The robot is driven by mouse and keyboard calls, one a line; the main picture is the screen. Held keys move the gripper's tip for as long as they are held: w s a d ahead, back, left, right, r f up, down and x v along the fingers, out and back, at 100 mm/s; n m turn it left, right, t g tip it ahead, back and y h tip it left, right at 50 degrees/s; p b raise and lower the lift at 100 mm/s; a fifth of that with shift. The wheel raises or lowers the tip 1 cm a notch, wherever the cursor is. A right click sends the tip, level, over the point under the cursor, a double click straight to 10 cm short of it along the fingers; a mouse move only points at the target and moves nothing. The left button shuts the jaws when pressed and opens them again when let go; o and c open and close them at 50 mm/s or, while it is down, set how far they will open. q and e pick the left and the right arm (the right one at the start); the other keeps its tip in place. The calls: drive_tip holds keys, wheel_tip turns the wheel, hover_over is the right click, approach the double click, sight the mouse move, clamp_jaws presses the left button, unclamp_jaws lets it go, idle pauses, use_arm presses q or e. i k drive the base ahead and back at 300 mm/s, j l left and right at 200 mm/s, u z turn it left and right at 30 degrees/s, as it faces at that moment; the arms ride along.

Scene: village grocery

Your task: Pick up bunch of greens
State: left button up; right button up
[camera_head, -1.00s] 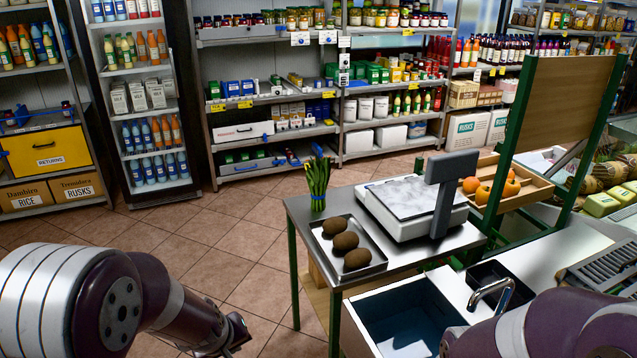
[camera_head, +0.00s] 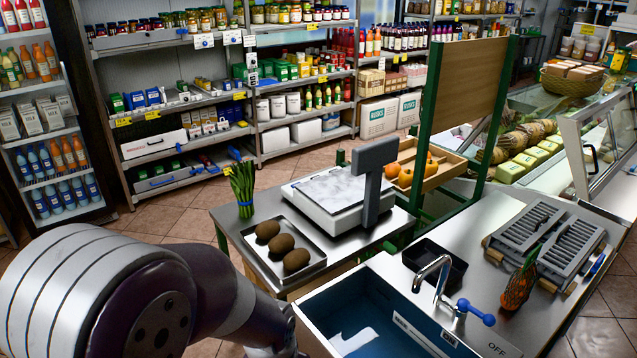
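The bunch of greens (camera_head: 243,187) stands upright on the left back corner of the small metal table (camera_head: 230,224), tied with a blue band near its base. It is beside a tray with brown kiwi-like fruits. My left arm comes in from the lower left. Its far end reaches down in front of the table, left of the sink, below and apart from the greens; I cannot make out the gripper fingers there. My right arm and gripper are out of view.
A metal tray (camera_head: 319,254) with three brown fruits and a white scale (camera_head: 335,201) share the table. A sink (camera_head: 367,318) with a faucet (camera_head: 433,281) is in front. A dark tray (camera_head: 435,263) and a grey slatted rack (camera_head: 545,240) lie on the right counter. A wooden board (camera_head: 468,85) stands behind.

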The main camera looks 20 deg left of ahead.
sight(242, 182)
drive_tip(key=i+j+z, duration=0.2)
drive_tip(key=j+z, duration=0.25)
drive_tip(key=j, duration=0.2)
drive_tip(key=j+z, duration=0.5)
drive_tip(key=j, duration=0.15)
drive_tip(key=j+z, duration=0.45)
drive_tip(key=j, duration=0.3)
